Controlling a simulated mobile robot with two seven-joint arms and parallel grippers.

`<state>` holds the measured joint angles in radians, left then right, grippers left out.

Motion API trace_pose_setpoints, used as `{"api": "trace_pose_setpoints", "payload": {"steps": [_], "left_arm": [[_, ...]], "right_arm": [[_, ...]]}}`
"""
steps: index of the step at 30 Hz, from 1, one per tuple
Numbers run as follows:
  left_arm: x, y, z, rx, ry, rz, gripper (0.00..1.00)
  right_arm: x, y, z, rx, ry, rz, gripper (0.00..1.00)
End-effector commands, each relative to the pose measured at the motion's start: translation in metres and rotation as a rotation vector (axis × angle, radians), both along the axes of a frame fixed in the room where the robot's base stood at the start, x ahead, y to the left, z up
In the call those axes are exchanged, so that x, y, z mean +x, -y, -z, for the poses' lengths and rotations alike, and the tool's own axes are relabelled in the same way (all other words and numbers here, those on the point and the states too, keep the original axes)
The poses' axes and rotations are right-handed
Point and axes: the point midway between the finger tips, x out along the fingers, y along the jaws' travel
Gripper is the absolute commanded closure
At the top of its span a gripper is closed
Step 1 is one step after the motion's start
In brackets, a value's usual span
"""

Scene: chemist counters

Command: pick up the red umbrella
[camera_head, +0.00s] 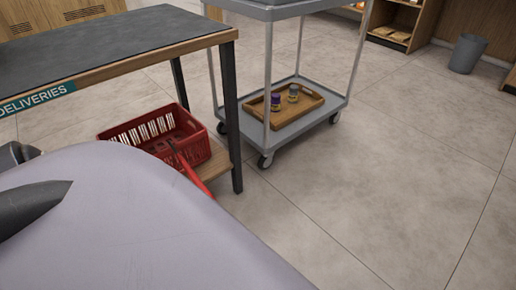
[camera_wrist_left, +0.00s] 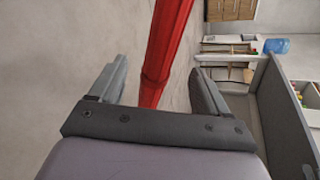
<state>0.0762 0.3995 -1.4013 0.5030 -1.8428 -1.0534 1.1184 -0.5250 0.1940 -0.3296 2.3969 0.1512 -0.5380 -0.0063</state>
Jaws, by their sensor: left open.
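The red umbrella (camera_head: 190,171) shows in the head view as a slim red length beside the red basket, its lower part hidden behind a large pale part of my own body. In the left wrist view, the umbrella (camera_wrist_left: 167,50) is a long red folded shape running from the top edge down between the two fingers. My left gripper (camera_wrist_left: 158,82) is open, with a finger on each side of the umbrella and visible gaps on both sides. I cannot tell how deep the umbrella lies between the fingers. My right gripper is not in view.
A red basket (camera_head: 156,134) sits on the low wooden shelf of the dark-topped deliveries table (camera_head: 110,48). A grey cart (camera_head: 302,124) beside it holds a wooden tray (camera_head: 313,101) with small jars. A grey bin (camera_head: 467,54) stands far right. The floor at right is clear.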

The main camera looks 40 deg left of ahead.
Motion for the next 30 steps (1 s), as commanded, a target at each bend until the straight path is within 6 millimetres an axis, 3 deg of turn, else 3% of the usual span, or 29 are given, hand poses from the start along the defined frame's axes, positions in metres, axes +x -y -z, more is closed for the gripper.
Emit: {"api": "trace_pose_setpoints", "payload": {"steps": [15, 23, 24, 25, 30], "left_arm": [[0.060, 0.010, 0.023, -0.001, 0.002, 0.001, 0.23], [0.063, 0.011, 0.023, -0.001, 0.000, 0.001, 0.23], [0.063, 0.010, 0.023, -0.001, -0.001, 0.001, 0.27], [0.063, 0.010, 0.023, -0.001, 0.001, 0.000, 0.36], [0.063, 0.010, 0.023, -0.001, 0.001, 0.000, 0.92]], "right_arm": [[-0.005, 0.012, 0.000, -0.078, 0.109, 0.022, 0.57], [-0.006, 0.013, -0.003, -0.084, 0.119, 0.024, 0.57], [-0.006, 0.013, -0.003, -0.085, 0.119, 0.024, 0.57], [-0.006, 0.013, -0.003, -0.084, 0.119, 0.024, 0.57], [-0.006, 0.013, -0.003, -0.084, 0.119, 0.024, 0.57]]}}
